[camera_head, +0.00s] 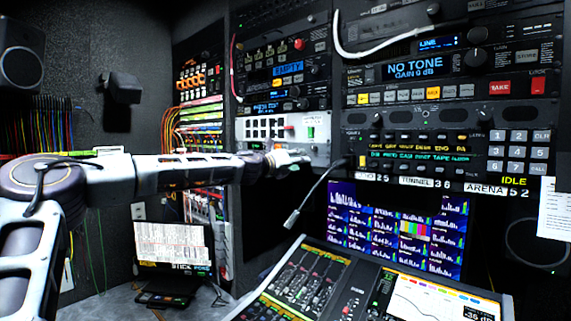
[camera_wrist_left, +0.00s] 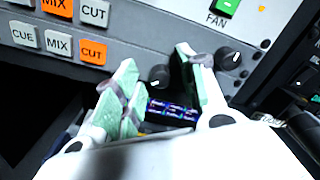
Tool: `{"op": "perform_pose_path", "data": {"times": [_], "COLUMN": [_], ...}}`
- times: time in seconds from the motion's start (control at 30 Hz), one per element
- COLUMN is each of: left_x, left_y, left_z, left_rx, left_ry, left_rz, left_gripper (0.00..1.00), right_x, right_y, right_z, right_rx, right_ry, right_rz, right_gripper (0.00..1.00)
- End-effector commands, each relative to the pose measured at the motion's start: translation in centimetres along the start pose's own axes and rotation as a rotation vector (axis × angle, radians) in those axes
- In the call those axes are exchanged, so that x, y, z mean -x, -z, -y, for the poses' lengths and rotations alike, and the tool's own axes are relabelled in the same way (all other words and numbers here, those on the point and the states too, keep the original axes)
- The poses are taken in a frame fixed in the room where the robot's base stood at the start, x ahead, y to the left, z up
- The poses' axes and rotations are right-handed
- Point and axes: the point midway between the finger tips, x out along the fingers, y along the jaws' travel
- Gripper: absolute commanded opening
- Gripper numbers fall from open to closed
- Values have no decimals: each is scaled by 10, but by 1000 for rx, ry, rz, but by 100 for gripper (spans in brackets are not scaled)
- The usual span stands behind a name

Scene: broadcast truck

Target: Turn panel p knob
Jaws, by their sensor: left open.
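A grey panel (camera_wrist_left: 135,30) with a dark knob (camera_wrist_left: 160,74) fills the upper part of the left wrist view. No letter P is readable on the panel. My left gripper (camera_wrist_left: 157,58) is open, its two green-padded fingers on either side of the first knob, and I cannot tell whether they touch it. In the head view my left gripper (camera_head: 296,160) is at the lower edge of the pale panel (camera_head: 322,150), partly hiding it. My right gripper is not in view.
MIX (camera_wrist_left: 58,43), CUT and CUE buttons lie left of the fingers. In the head view a gooseneck microphone (camera_head: 292,219) rises close to the gripper. A mixing console (camera_head: 310,285) and a laptop (camera_head: 172,245) stand below. Rack units with cables surround the panel.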

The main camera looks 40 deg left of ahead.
Motion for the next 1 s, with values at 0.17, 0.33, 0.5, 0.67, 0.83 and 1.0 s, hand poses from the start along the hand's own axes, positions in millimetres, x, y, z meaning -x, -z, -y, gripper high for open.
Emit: {"op": "perform_pose_path", "data": {"times": [0.17, 0.33, 0.5, 0.67, 0.83, 1.0], "left_x": [5, 12, 21, 29, 37, 45], "left_y": [-1, -1, -1, -1, -1, -1], "left_z": [0, 1, 0, 0, 0, 0], "left_rx": [-1, -1, 0, 0, -1, -1], "left_ry": [0, 1, 0, 0, 0, 0], "left_rz": [1, 2, 2, 2, 2, 2], "left_gripper": [40, 40, 40, 40, 40, 40], "right_x": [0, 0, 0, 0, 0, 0], "right_y": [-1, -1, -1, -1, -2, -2], "right_z": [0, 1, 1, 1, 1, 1], "right_rx": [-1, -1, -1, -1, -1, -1], "right_ry": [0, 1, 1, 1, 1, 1], "right_rz": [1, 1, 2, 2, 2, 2], "right_gripper": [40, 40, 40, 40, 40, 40]}}
